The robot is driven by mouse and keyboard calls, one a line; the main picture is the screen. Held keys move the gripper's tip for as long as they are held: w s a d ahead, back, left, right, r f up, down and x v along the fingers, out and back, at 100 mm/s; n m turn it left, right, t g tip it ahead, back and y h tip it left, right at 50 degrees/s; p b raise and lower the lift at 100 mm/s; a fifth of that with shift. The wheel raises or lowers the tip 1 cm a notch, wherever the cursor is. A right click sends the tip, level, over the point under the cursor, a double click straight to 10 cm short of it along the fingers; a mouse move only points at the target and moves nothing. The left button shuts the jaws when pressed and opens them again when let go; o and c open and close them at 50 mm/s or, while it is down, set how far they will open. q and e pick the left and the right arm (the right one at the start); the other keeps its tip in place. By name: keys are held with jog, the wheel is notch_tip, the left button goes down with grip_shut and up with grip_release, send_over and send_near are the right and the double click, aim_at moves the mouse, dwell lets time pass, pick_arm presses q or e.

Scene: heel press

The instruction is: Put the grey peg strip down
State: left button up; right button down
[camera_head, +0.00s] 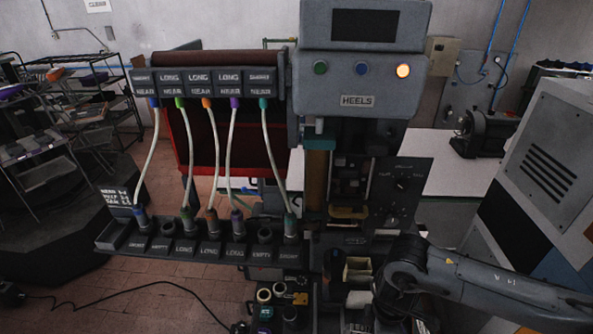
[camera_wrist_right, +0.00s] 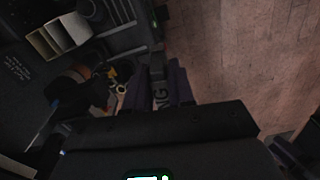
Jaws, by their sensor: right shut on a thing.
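My right gripper (camera_wrist_right: 159,86) is shut on a grey piece (camera_wrist_right: 157,68) with letters ending in "NG", which I take to be the grey peg strip. Its two dark purplish fingers lie on either side of it. In the head view my right arm comes in from the right and ends low beside the press, where the fingers and the held strip cannot be made out. My left gripper is not in view.
The heel press (camera_head: 362,60) stands at centre with lit buttons. A labelled socket rail (camera_head: 205,246) holds several cables hanging from an upper label bar (camera_head: 200,82). Cream bins (camera_head: 357,270) and small round parts stand below the press.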

aim_at(368, 333)
jog(key=a+r+m+p, duration=0.1)
jog(key=r, duration=0.1)
jog(key=r+m+p, duration=0.1)
jog(key=r, duration=0.1)
jog(key=a+r+m+p, duration=0.1)
jog(key=r+p, duration=0.1)
jog(key=shift+a, duration=0.3)
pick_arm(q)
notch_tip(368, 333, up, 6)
pick_arm(e)
jog(key=shift+s+d+f+m, duration=0.4)
jog(key=shift+s+f+m, duration=0.15)
jog(key=shift+m, duration=1.5)
jog(key=shift+s+d+f+m, duration=0.45)
jog(key=shift+s+f+m, duration=0.1)
jog(key=shift+m, duration=1.45)
jog(key=shift+s+d+f+m, duration=0.4)
jog(key=shift+s+f+m, duration=0.15)
jog(key=shift+m, duration=1.5)
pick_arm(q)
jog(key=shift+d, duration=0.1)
